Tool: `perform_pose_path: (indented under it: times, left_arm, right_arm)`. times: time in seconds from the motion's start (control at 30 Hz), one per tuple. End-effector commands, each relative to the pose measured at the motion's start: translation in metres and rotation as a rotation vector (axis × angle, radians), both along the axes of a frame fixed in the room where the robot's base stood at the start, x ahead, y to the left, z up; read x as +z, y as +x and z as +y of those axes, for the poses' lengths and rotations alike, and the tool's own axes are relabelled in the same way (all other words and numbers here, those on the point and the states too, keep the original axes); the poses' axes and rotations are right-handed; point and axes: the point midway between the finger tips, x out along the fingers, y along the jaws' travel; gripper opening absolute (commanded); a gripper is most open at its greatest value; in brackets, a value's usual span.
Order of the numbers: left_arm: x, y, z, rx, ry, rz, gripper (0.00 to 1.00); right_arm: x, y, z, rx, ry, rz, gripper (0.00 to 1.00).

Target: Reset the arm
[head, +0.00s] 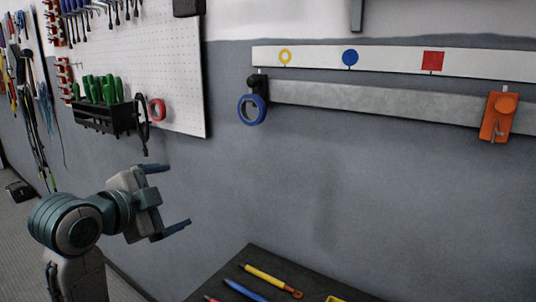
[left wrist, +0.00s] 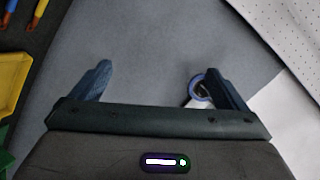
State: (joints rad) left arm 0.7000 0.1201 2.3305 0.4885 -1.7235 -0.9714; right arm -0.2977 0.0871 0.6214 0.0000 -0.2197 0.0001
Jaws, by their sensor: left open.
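My left gripper (head: 178,195) is in the lower left of the head view, in front of the grey wall. Its two blue fingers are spread apart, with nothing between them. In the left wrist view the open left gripper (left wrist: 154,70) faces bare grey wall. A blue ring (head: 251,109) on a black holder hangs at the left end of the grey rail (head: 370,100). It also shows in the left wrist view (left wrist: 196,88), partly hidden behind the right finger. An orange clamp-like part (head: 497,117) sits near the rail's right end. My right gripper is not in view.
A white strip (head: 390,59) with yellow, blue and red markers runs above the rail. A pegboard (head: 170,60) with tools, including a black rack (head: 103,119) of green-handled ones, is at upper left. A dark tray (head: 222,277) with coloured tools is below. The wall's middle is clear.

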Motion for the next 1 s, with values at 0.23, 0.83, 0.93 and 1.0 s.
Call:
perform_pose_path:
  times: [0.23,0.83,0.93,1.0]
  left_arm:
    - [-0.128,-0.018,0.016,0.173,-0.161,0.280,0.95]
    - [-0.380,-0.194,0.060,0.768,-0.424,0.839,0.95]
    - [-0.400,-0.225,0.066,0.851,-0.439,0.890,0.95]
    - [-0.410,-0.243,0.069,0.900,-0.445,0.917,0.95]
  right_arm:
    - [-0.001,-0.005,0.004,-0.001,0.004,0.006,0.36]
    - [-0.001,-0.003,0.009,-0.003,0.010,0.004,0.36]
    - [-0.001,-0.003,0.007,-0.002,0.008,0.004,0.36]
    - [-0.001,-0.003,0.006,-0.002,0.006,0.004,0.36]
